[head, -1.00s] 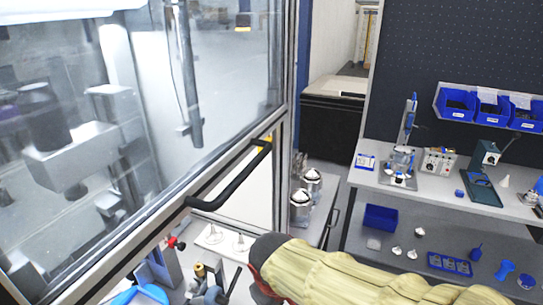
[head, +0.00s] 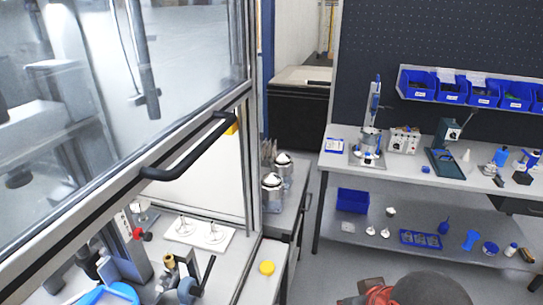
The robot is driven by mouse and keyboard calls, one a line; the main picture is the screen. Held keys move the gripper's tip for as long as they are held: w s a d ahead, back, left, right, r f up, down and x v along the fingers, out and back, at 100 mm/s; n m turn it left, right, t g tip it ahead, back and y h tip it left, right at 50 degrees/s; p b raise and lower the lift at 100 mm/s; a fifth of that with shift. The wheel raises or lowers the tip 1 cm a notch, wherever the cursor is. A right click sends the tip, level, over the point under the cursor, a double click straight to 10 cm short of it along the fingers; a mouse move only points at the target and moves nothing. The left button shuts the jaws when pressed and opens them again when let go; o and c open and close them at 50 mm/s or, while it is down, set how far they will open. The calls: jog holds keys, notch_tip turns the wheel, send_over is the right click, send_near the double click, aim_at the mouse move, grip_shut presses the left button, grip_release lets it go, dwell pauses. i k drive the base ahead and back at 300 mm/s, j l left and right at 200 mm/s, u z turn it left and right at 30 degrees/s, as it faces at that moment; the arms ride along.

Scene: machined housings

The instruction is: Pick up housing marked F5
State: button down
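Two shiny metal housings with conical tops stand on the narrow grey bench beside the machine: a rear one (head: 283,166) and a front one (head: 272,192). Two pale flanged conical parts, a left one (head: 184,226) and a right one (head: 214,233), stand on a white plate (head: 182,239) at the lower middle. No F5 marking is readable on any of them. My gripper is not visible; only what looks like a dark and red part of my arm shows at the bottom edge.
A glass machine door with a black handle (head: 188,158) fills the left. A workbench (head: 335,160) with tools and blue bins (head: 452,87) stands at right. Grey floor lies between.

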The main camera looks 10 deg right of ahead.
aim_at(283, 165)
jog(key=i+l, duration=0.2)
jog(key=i, duration=0.2)
jog(key=i+l, duration=0.2)
jog(key=i, duration=0.2)
jog(key=i+l, duration=0.25)
jog(key=i, duration=0.15)
jog(key=i+l+z, duration=0.1)
jog(key=i, duration=0.25)
jog(key=l, duration=0.1)
